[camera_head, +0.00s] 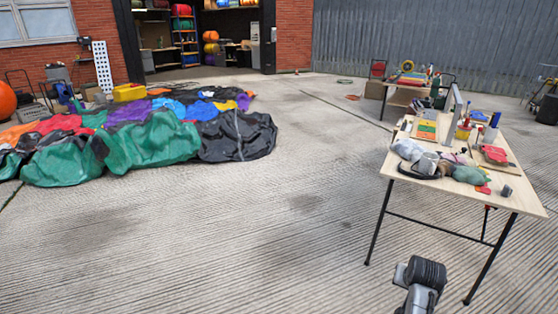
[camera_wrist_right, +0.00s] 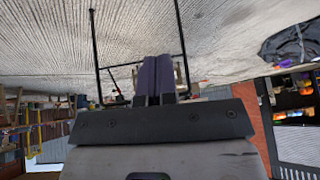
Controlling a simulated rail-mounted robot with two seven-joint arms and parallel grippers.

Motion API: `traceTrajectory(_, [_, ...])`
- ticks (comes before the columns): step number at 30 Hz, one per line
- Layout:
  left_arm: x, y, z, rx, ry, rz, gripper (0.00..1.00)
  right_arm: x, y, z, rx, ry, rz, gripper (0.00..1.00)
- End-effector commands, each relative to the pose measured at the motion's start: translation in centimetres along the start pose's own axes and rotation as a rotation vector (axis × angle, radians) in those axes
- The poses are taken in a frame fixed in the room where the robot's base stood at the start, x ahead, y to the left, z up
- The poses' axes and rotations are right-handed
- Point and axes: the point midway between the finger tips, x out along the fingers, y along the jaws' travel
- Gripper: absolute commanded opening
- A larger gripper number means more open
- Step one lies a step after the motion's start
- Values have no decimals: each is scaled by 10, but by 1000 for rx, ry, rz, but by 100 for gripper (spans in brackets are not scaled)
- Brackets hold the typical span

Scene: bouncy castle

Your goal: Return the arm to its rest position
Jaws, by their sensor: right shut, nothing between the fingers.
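My right gripper (camera_wrist_right: 156,80) shows in the right wrist view with its two dark fingers side by side, shut and empty. In the head view a grey and black piece of my arm (camera_head: 422,284) stands at the bottom right, in front of the wooden work table (camera_head: 508,190) and apart from it; the fingers cannot be made out there. The right wrist view is upside down, and dark table legs (camera_wrist_right: 95,50) appear behind the fingers. My left gripper is in neither view.
The work table carries cloths, a green bundle (camera_head: 469,175), an upright panel and small items. A second table (camera_head: 403,97) stands behind it. A deflated colourful bouncy castle (camera_head: 150,142) lies at the left. The concrete floor (camera_head: 250,235) between is clear.

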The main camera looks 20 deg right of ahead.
Motion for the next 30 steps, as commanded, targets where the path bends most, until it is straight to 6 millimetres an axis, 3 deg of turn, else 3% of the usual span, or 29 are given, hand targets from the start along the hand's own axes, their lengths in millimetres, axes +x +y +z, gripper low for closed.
traceTrajectory(1, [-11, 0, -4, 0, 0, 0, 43, -38, -12, -11, -49, 83, -29, 0])
traceTrajectory(5, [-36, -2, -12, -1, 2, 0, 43, -121, -51, -2, -224, 243, -126, 0])
traceTrajectory(8, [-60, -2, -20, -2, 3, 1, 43, -178, -80, 36, -389, 311, -210, 0])
traceTrajectory(12, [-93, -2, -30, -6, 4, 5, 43, -237, -102, 112, -601, 308, -320, 0])
traceTrajectory(16, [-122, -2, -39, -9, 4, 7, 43, -271, -97, 181, -744, 225, -375, 0])
traceTrajectory(21, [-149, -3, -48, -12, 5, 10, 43, -284, -71, 252, -853, 51, -382, 0])
traceTrajectory(24, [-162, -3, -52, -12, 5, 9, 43, -288, -52, 280, -883, -37, -367, 0])
traceTrajectory(30, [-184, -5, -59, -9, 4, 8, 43, -301, -8, 318, -909, -183, -319, 0])
